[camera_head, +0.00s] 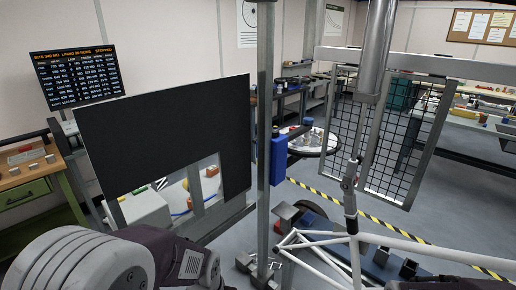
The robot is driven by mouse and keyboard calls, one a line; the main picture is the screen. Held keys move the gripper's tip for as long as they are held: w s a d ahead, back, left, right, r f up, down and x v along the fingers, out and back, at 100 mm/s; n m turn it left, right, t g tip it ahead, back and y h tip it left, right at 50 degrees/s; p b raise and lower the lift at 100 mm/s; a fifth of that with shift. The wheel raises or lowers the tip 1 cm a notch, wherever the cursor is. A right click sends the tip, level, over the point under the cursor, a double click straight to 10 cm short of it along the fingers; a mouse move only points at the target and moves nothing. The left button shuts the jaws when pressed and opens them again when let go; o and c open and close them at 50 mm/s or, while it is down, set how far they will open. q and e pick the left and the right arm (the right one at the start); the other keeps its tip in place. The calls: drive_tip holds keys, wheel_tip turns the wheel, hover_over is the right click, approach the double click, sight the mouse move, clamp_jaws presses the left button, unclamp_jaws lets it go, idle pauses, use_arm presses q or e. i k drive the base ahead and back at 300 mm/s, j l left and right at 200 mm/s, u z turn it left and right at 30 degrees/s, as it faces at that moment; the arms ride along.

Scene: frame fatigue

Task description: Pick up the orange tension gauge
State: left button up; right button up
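I cannot pick out the orange tension gauge for sure. A small orange piece (212,171) shows through the opening low in the large black panel (165,125), partly cut off by the panel's edge. A yellow piece (186,184) shows near it, to its left. The pieces are too small to identify. My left arm comes in at the bottom left, but its gripper is out of the picture. My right gripper is not in view either.
A metal post (264,130) with a blue box (278,160) stands right of the panel. A white tubular frame (335,250) sits at the bottom right, under a vertical actuator. A mesh guard (385,135) stands behind. A green-legged bench (30,190) is at left. Yellow-black floor tape crosses behind.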

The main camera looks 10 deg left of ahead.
sight(211, 171)
drive_tip(key=u, duration=2.6)
drive_tip(key=i+j+u, duration=0.35)
drive_tip(key=i+u, duration=0.4)
drive_tip(key=i, duration=0.15)
drive_tip(key=i+l+z, duration=0.25)
drive_tip(key=i+z, duration=0.2)
drive_tip(key=i+l+z, duration=0.1)
drive_tip(key=i+z, duration=0.35)
drive_tip(key=i+j+z, duration=0.15)
drive_tip(key=i+z, duration=0.3)
drive_tip(key=i, duration=0.15)
drive_tip(key=i+j+z, duration=0.85)
drive_tip(key=i+l+z, duration=0.25)
drive_tip(key=i+z, duration=0.55)
drive_tip(key=i, duration=0.25)
drive_tip(key=i+j+z, duration=0.1)
drive_tip(key=i+z, duration=0.3)
drive_tip(key=i, duration=0.85)
drive_tip(key=i+j+z, duration=0.15)
drive_tip(key=i, duration=0.6)
drive_tip(key=z, duration=3.2)
